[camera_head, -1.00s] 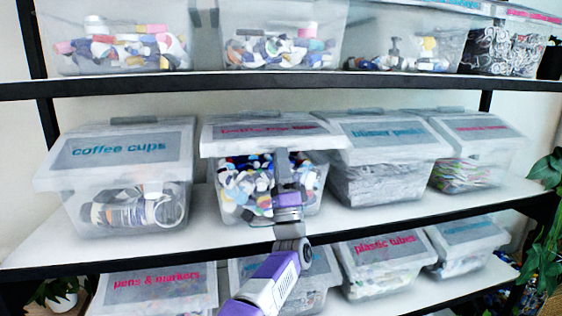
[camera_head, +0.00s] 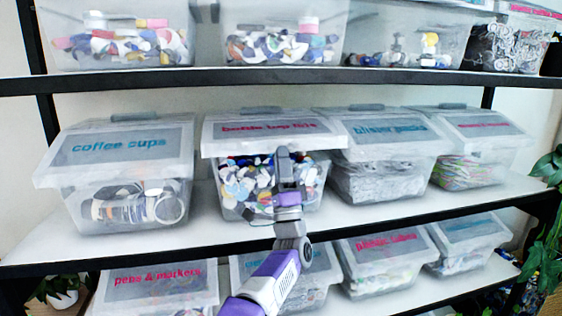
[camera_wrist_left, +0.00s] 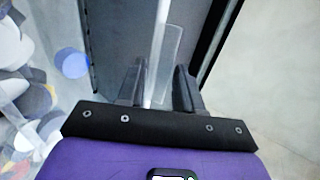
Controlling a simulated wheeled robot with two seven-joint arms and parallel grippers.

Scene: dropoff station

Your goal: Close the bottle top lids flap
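The bottle top lids bin (camera_head: 245,200) is a clear box of coloured caps on the middle shelf, second from the left. Its flap (camera_head: 225,131), with a grey label and pink lettering, hangs down at a slant over the front, with caps showing below its front edge. My left gripper (camera_head: 283,153) is at that front edge, right of its middle. In the left wrist view, the fingers (camera_wrist_left: 159,82) stand apart, and a pale strip of the flap (camera_wrist_left: 158,50) shows between and beyond them. Whether they touch it is unclear. My right gripper is not in view.
The coffee cups bin (camera_head: 125,150) stands to the left and the blister packs bin (camera_head: 385,145) close on the right, both with lids down. More bins fill the shelves above and below. A narrow bare strip of the middle shelf (camera_head: 225,232) shows in front.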

